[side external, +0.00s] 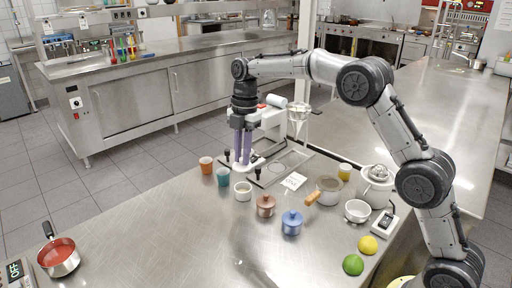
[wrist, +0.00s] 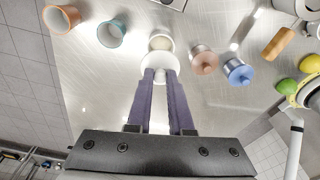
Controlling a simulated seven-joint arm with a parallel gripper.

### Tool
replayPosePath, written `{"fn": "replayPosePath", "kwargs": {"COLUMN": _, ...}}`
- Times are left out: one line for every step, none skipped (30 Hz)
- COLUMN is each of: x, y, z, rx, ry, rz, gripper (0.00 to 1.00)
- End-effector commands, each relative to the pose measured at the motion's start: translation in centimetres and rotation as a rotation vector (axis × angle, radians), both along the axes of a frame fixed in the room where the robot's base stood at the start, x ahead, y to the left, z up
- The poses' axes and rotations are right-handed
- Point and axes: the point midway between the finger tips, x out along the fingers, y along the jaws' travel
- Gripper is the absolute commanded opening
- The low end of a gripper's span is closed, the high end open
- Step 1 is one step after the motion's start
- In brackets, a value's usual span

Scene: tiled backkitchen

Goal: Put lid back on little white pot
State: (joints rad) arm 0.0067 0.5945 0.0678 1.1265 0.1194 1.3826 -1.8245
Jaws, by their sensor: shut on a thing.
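My gripper (side external: 241,163) is shut on a small white lid, seen at its fingertips in the wrist view (wrist: 158,61). The fingers (wrist: 160,74) point down and hold the lid above the steel counter. The little white pot (side external: 243,191) stands upright and open on the counter, below and slightly nearer the camera than my gripper in the side view. In the wrist view the pot (wrist: 161,41) is just beyond the lid, which partly hides it. The lid appears apart from the pot.
An orange cup (side external: 206,165) and a teal cup (side external: 222,177) stand left of the pot. A lidded brown pot (side external: 266,206) and a lidded blue pot (side external: 292,223) stand to its right. A wooden-handled pan (side external: 329,189) is further right. The left front counter is mostly clear.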

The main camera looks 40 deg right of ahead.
Motion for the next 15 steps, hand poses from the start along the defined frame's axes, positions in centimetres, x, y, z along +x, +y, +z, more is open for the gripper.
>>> {"fn": "replayPosePath", "kwargs": {"x": 0.0, "y": 0.1, "z": -0.2, "rx": 0.0, "ry": 0.0, "rz": 0.002, "gripper": 0.0}}
{"fn": "replayPosePath", "kwargs": {"x": 0.0, "y": 0.1, "z": -0.4, "rx": 0.0, "ry": 0.0, "rz": 0.002, "gripper": 0.0}}
{"fn": "replayPosePath", "kwargs": {"x": 0.0, "y": 0.0, "z": -0.6, "rx": 0.0, "ry": 0.001, "rz": 0.001, "gripper": 0.0}}
{"fn": "replayPosePath", "kwargs": {"x": -0.1, "y": 0.0, "z": -0.8, "rx": 0.001, "ry": 0.002, "rz": 0.001, "gripper": 0.0}}
{"fn": "replayPosePath", "kwargs": {"x": -0.1, "y": 0.0, "z": -1.1, "rx": 0.001, "ry": 0.002, "rz": 0.001, "gripper": 0.0}}
{"fn": "replayPosePath", "kwargs": {"x": -0.1, "y": 0.0, "z": -1.5, "rx": 0.001, "ry": 0.002, "rz": 0.001, "gripper": 0.0}}
{"fn": "replayPosePath", "kwargs": {"x": -0.1, "y": 0.0, "z": -1.7, "rx": 0.001, "ry": 0.002, "rz": 0.001, "gripper": 0.0}}
{"fn": "replayPosePath", "kwargs": {"x": -0.1, "y": 0.0, "z": -2.0, "rx": 0.001, "ry": 0.002, "rz": 0.001, "gripper": 0.0}}
{"fn": "replayPosePath", "kwargs": {"x": -0.1, "y": 0.0, "z": -2.4, "rx": 0.001, "ry": 0.002, "rz": 0.001, "gripper": 0.0}}
{"fn": "replayPosePath", "kwargs": {"x": -0.1, "y": 0.0, "z": -2.6, "rx": 0.001, "ry": 0.002, "rz": 0.001, "gripper": 0.0}}
{"fn": "replayPosePath", "kwargs": {"x": -0.1, "y": 0.0, "z": -2.9, "rx": 0.0, "ry": 0.003, "rz": 0.001, "gripper": 0.0}}
{"fn": "replayPosePath", "kwargs": {"x": -0.1, "y": 0.0, "z": -3.3, "rx": 0.001, "ry": 0.002, "rz": 0.001, "gripper": 0.0}}
{"fn": "replayPosePath", "kwargs": {"x": -0.1, "y": 0.0, "z": -3.5, "rx": 0.0, "ry": 0.001, "rz": 0.001, "gripper": 0.0}}
{"fn": "replayPosePath", "kwargs": {"x": -0.1, "y": 0.0, "z": -3.8, "rx": 0.0, "ry": 0.001, "rz": 0.001, "gripper": 0.0}}
{"fn": "replayPosePath", "kwargs": {"x": -0.1, "y": 0.0, "z": -4.1, "rx": 0.001, "ry": 0.002, "rz": 0.001, "gripper": 0.0}}
